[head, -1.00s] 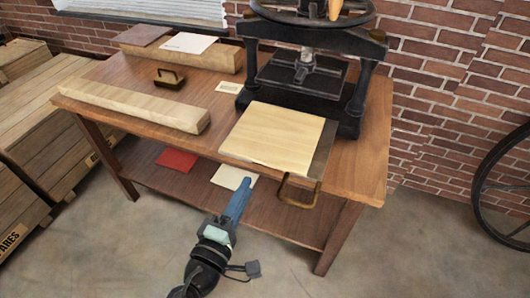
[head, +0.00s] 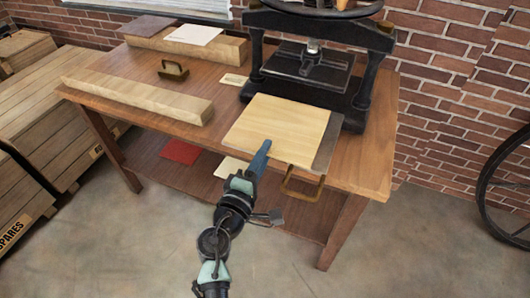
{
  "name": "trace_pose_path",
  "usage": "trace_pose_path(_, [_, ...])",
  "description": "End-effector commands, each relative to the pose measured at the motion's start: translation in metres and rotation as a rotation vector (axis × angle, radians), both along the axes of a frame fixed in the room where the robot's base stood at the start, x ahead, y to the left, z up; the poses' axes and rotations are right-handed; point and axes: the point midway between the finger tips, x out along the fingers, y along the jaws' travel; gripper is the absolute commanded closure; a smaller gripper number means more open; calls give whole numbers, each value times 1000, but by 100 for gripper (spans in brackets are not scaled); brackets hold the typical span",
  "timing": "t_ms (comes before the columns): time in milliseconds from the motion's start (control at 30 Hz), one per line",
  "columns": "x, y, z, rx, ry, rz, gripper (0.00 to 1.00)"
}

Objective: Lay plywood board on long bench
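A pale square plywood board (head: 285,118) lies flat near the front edge of a brown wooden bench (head: 370,165), before the black press. A dark grey plate (head: 327,145) shows along its right side, and a brass-coloured handle (head: 318,194) sticks out over the bench's front edge. My gripper (head: 265,146) comes from the front, its blue fingers overlapping the board's front edge in the picture. Whether they touch the board is unclear. The fingers look like one narrow shape, so the gap between them is hidden.
A black hand press (head: 358,105) stands behind the board. A long wooden beam (head: 135,98) and a small brass-handled block (head: 173,70) lie to the left. Below is a shelf with a red sheet (head: 181,152). Crates (head: 40,100) stand left; the floor in front is clear.

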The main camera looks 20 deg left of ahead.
Motion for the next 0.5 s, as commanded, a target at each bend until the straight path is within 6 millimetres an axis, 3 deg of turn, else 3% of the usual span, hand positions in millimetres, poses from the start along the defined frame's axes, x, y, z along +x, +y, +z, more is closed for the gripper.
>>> trace_pose_path(67, [0,0,0,0,0,0,69])
trace_pose_path(400, [0,0,0,0,0,0,100])
trace_pose_path(500, [0,0,0,0,0,0,100])
